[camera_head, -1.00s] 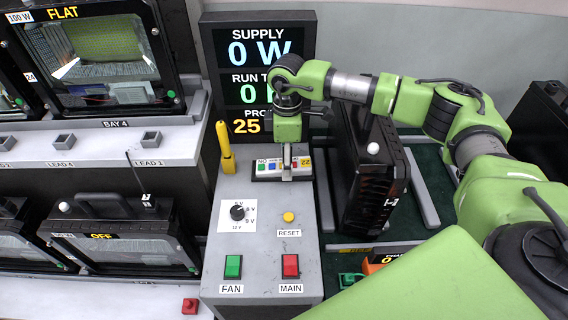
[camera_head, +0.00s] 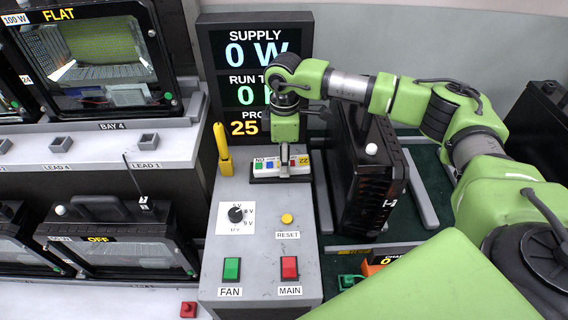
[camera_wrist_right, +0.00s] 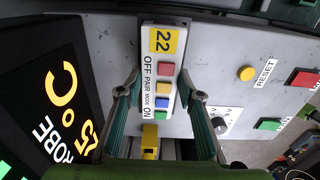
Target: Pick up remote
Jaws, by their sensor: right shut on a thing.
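The remote (camera_head: 266,166) is a small white handset with coloured buttons and a yellow "22" label. It lies in a dark holder (camera_head: 258,179) on top of the grey console. My right gripper (camera_head: 286,168) reaches down from above and is shut on the remote, with a finger covering part of it. In the right wrist view the remote (camera_wrist_right: 162,78) shows between the two fingers, with its OFF, PAIR, MODE and ON lettering readable. I cannot tell whether it is clear of the holder. My left gripper is not in view.
The console (camera_head: 264,262) carries a yellow probe (camera_head: 223,150), a dial, a RESET button and FAN and MAIN switches. A display (camera_head: 225,75) stands behind. A black housing (camera_head: 375,180) stands close on the right. Housings on shelves fill the left.

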